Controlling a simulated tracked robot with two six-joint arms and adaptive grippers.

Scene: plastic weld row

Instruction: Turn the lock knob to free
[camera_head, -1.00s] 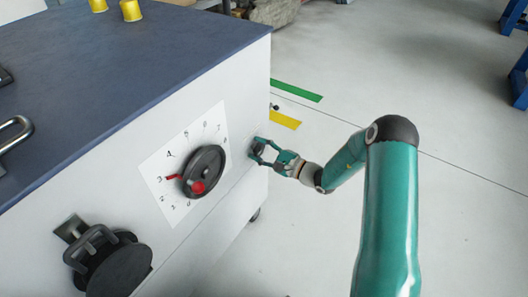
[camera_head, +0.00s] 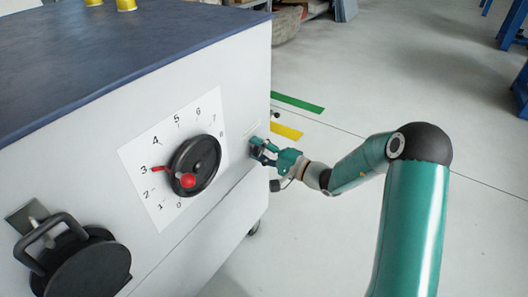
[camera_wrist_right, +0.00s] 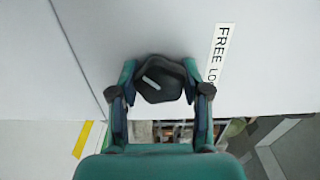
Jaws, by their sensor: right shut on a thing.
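The lock knob (camera_wrist_right: 158,80) is a dark, lobed knob with a pale pointer mark, on the white cabinet face in the right wrist view. A label strip (camera_wrist_right: 219,52) beside it reads "FREE" and part of another word. My right gripper (camera_wrist_right: 157,88) is shut on the knob, with one finger on each side of it. In the head view my right gripper (camera_head: 260,152) is at the right end of the cabinet front, and the knob is mostly hidden by its fingers. My left gripper is not in view.
The cabinet front (camera_head: 225,110) carries a black handwheel (camera_head: 197,160) with a red knob, its red pointer near 3 on a numbered dial. A black clamp-like fitting (camera_head: 85,265) is at lower left. Open floor lies to the right.

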